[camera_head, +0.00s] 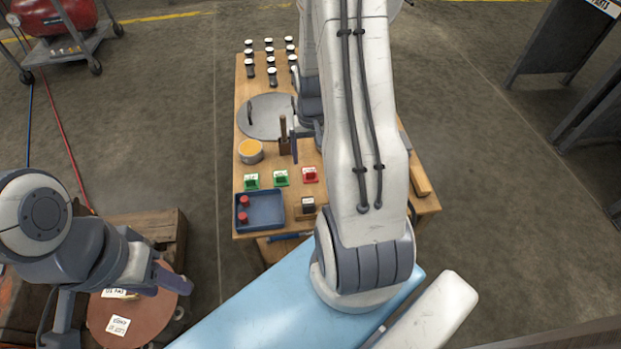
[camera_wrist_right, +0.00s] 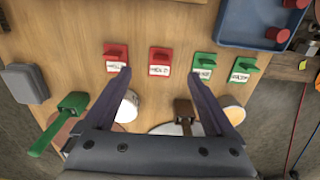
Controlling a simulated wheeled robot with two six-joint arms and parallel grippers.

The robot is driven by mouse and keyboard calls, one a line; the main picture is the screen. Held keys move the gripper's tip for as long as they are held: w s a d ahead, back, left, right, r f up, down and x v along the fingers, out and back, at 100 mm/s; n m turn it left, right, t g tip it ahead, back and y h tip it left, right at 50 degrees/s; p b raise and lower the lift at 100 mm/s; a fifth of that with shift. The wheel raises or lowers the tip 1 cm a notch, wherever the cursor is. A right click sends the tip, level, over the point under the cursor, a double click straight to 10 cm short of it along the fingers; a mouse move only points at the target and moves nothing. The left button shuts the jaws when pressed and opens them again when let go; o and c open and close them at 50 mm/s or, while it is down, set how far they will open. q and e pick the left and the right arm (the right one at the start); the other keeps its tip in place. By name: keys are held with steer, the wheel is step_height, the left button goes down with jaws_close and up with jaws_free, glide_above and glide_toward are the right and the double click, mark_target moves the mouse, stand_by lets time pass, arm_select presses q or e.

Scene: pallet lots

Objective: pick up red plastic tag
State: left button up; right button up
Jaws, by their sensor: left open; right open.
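Two red plastic tags with white labels lie on the wooden table, one (camera_wrist_right: 159,58) in the middle of the right wrist view and one (camera_wrist_right: 116,56) to its left. The head view shows one red tag (camera_head: 310,174); my right arm probably hides the other. Two green tags, (camera_wrist_right: 204,64) and (camera_wrist_right: 242,67), continue the row. My right gripper (camera_wrist_right: 160,75) is open and empty, with the middle red tag just beyond the gap between its fingertips. My left gripper (camera_head: 120,308) is open over a round brown top, well left of the table.
A blue tray (camera_head: 266,222) with red cylinders stands beside the tags. A yellow-topped tin (camera_head: 250,151), a grey disc (camera_head: 265,117) and several white-capped pieces stand farther back. A brown upright piece (camera_wrist_right: 183,110) and a green-handled tool (camera_wrist_right: 65,120) are close to my right fingers.

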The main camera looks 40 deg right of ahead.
mark_target(311, 173)
step_height(311, 173, down, 4)
steer(key=shift+r+b, duration=0.25)
steer(key=shift+b, duration=0.3)
step_height(311, 173, down, 5)
steer(key=b, duration=0.2)
steer(key=shift+a+b, duration=0.1)
steer(key=shift+b, duration=0.3)
steer(key=shift+r, duration=0.1)
steer(key=c, duration=1.4)
steer(key=shift+r, duration=0.15)
